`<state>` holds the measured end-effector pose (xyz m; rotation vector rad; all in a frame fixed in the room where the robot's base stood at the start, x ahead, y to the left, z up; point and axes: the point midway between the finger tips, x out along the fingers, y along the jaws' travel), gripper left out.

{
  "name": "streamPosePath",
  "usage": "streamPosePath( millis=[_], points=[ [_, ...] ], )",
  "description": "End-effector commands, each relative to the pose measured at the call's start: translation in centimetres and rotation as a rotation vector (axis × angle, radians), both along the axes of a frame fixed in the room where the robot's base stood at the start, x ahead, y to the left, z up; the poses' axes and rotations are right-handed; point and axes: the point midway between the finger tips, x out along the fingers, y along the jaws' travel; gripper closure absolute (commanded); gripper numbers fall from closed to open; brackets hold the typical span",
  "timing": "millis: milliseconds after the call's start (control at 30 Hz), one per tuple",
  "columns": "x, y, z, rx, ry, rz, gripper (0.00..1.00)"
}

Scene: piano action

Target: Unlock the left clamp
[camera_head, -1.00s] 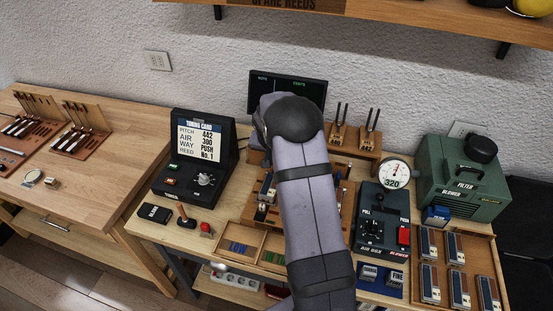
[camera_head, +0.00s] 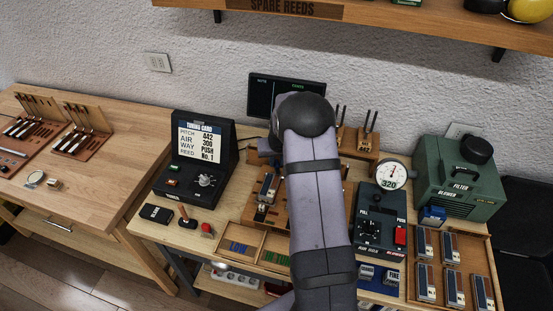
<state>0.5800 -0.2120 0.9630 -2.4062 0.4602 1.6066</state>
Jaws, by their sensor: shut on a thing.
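A wooden fixture (camera_head: 283,212) stands in the middle of the bench, partly covered by my arm. On its left part a blue and silver metal piece (camera_head: 268,187) shows, with a small dark part (camera_head: 260,213) in front of it. I cannot tell which of these is the left clamp, or whether it is locked. My arm crosses in front of the fixture's right part. My gripper is hidden behind my arm, so its contact with the fixture does not show.
A tuning card box (camera_head: 203,150) and a small lever (camera_head: 186,217) stand left. A tray marked LOW (camera_head: 238,247) lies in front. Tuning forks (camera_head: 369,128), a gauge (camera_head: 391,174), an air control box (camera_head: 377,228), a green blower (camera_head: 462,180) and a tray of reed blocks (camera_head: 452,270) stand right.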

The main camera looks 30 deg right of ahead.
Motion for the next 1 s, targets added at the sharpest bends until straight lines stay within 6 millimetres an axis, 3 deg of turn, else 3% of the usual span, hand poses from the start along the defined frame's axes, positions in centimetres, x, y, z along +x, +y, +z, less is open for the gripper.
streamPosePath(
  millis=[533,1000],
  points=[
    [0.02,-0.66,-0.84,-0.004,-0.005,0.419,1.00],
    [0.08,-1.01,-0.30,-0.001,-0.001,0.864,1.00]
  ],
)
